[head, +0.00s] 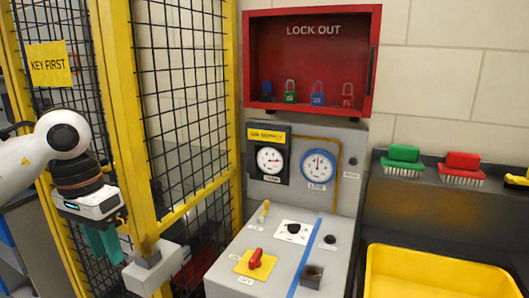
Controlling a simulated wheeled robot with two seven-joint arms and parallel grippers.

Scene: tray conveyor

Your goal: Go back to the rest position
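My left arm comes in from the left edge. Its gripper (104,243), a white body with teal fingers pointing down, hangs in front of the yellow-framed black mesh fence. It is left of a grey box (153,267) mounted by the fence post, and the fingers appear close to it. Whether they touch it, and how far apart the fingers are, I cannot tell. I see nothing clearly held. My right gripper is out of view.
A grey control panel (227,273) with a red switch (255,258) and gauges stands in the middle. Above it is a red lockout cabinet (258,53) with several padlocks. On the right, brushes (404,154) lie on a ledge above a yellow bin (378,251).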

